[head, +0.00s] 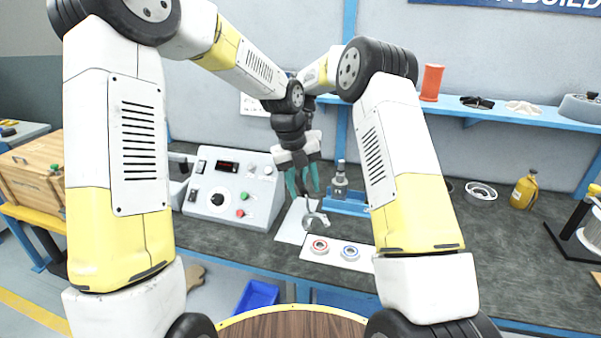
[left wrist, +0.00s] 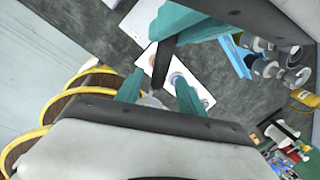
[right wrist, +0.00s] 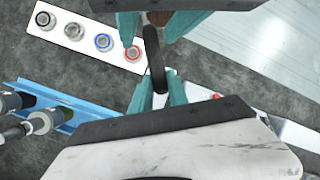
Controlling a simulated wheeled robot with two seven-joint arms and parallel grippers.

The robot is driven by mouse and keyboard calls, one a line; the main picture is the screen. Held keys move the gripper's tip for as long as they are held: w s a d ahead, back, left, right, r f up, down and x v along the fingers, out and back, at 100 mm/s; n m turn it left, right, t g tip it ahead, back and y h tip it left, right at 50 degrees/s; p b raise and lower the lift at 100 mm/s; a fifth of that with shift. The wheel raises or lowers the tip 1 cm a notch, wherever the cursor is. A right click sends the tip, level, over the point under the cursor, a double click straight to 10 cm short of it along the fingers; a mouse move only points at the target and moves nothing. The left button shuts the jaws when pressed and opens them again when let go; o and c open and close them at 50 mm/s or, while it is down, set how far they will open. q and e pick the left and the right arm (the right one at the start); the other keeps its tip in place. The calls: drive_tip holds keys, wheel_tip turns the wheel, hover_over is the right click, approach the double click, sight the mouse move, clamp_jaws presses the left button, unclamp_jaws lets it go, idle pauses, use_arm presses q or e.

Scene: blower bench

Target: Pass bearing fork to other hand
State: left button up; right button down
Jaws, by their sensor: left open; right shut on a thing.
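The bearing fork (head: 313,218) hangs below my joined hands in the head view, its curved metal end downward above the bench. Its dark handle (right wrist: 157,70) sits between the teal fingers of my right gripper (right wrist: 160,92), which is shut on it. My left gripper (left wrist: 158,92) is open, with its fingers spread to either side of the fork; whether they touch it cannot be told. It also shows in the head view (head: 302,180), where it largely hides the right gripper. The fork's metal end (left wrist: 150,101) is partly hidden in the left wrist view.
Below the hands lies a white mat (head: 336,258) with a red-ringed bearing (head: 320,246) and a blue-ringed bearing (head: 350,252). A control box (head: 232,188) stands to the left, a blue fixture (head: 345,205) behind. A yellow bottle (head: 524,190) stands far right.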

use_arm(q)
drive_tip(key=shift+d+f, duration=0.1)
drive_tip(key=shift+f, duration=0.4)
clamp_jaws()
use_arm(e)
drive_tip(key=c, duration=1.2)
unclamp_jaws()
